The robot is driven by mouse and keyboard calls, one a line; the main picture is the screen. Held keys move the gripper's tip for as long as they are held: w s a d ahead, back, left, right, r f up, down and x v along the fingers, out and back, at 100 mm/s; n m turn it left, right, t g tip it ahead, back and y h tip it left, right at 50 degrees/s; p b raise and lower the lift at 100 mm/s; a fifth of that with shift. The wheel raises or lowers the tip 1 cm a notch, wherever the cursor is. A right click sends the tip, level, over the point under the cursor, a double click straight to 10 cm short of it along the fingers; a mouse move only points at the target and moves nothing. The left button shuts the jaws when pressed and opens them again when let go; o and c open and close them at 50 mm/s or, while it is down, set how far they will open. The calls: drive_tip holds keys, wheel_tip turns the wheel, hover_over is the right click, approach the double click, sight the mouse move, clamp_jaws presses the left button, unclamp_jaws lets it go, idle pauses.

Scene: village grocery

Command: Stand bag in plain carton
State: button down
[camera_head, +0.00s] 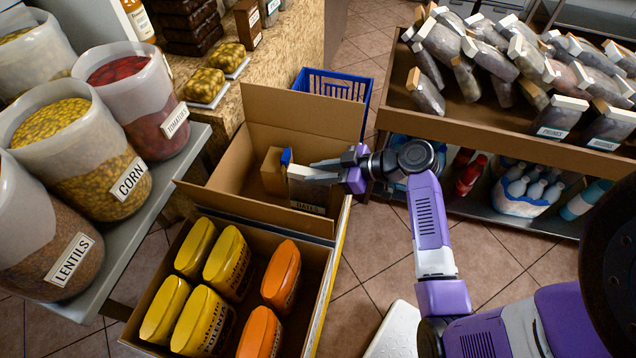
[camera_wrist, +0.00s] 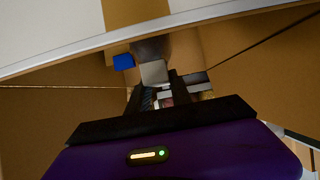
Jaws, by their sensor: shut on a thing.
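The plain carton (camera_head: 302,115) is an open brown box with its flaps up, in the middle of the head view. My gripper (camera_head: 322,171) reaches into it from the right and is shut on the upper end of a dark bag with a "DATES" label (camera_head: 308,196). The bag looks roughly upright inside the carton walls; its base is hidden, so I cannot tell whether it touches the floor. In the wrist view, my gripper's dark fingers (camera_wrist: 160,97) close around the bag's pale top (camera_wrist: 154,73).
A tan item (camera_head: 272,171) and a small blue piece (camera_head: 286,157) are beside the held bag in the carton. A front carton (camera_head: 319,277) holds yellow and orange packs. Tubs stand left, a blue crate (camera_head: 335,85) behind, and a bag-filled shelf (camera_head: 500,143) right.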

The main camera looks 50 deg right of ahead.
drive_tip(key=shift+f, duration=2.15)
drive_tip(key=shift+f+b, duration=0.15)
drive_tip(key=shift+b, duration=0.2)
drive_tip(key=c, duration=1.1)
unclamp_jaws()
drive_tip(key=shift+c, duration=0.2)
drive_tip(key=v, duration=1.2)
